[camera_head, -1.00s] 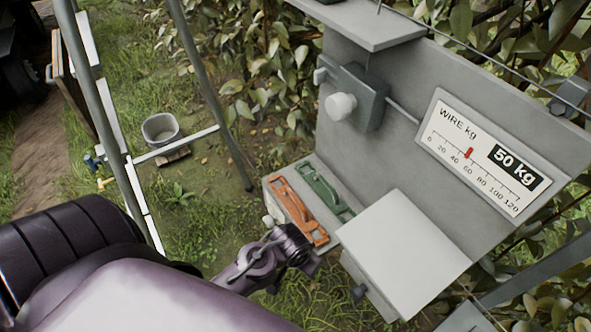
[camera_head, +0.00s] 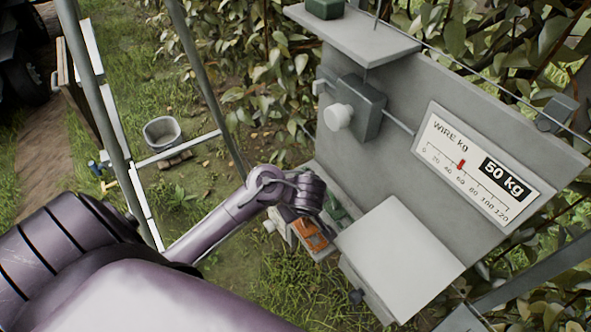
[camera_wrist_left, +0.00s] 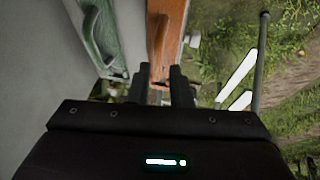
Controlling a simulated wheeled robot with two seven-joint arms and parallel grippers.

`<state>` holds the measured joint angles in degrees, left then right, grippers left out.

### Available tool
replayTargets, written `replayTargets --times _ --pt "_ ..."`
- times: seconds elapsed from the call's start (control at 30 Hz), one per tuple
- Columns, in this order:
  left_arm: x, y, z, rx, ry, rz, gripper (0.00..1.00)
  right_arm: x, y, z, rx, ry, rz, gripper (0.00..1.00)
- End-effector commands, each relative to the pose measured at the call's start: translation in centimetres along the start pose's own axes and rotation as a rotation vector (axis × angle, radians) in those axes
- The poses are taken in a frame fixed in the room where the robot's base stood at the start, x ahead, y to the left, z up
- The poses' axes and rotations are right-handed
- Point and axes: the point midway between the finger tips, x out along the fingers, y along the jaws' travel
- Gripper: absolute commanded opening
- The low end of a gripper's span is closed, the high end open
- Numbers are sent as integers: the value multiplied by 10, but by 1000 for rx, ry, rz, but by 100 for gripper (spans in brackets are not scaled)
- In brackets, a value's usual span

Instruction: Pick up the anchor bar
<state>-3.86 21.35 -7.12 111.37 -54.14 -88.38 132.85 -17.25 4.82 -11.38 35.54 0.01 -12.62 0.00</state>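An orange bar-shaped tool (camera_head: 312,235) and a green one (camera_head: 336,210) lie side by side on a grey ledge; no label tells which is the anchor bar. In the head view my left arm's wrist covers much of both. In the left wrist view the orange tool (camera_wrist_left: 167,30) runs down toward the gap between the fingers of my left gripper (camera_wrist_left: 157,82), and the green tool (camera_wrist_left: 101,30) is to the left. The fingers stand apart; I cannot tell whether they touch the orange tool. My right gripper is not in view.
A grey upright panel carries a wire gauge (camera_head: 480,170) marked 50 kg and a dark block with a white knob (camera_head: 339,117). A pale box (camera_head: 400,245) stands right of the ledge. A grey bucket (camera_head: 161,133) and metal posts are at left.

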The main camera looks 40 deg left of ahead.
Motion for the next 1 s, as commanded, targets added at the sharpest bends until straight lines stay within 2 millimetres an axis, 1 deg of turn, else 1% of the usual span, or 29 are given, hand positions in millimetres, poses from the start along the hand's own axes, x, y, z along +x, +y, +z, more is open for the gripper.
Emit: replayTargets --times 0.07,0.37,0.63,0.73,0.97,1.0 --pt "2 1 -4 -29 11 -1 18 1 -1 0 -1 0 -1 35" --pt "34 1 -6 -42 15 -2 18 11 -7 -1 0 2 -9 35" --pt "72 3 -8 -42 15 -1 18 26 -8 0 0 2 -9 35" --pt "78 3 -8 -44 13 -1 18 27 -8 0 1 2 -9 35" --pt "78 3 -8 -45 11 0 18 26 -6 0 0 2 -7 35" --pt "78 3 -8 -44 11 0 16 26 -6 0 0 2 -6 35"
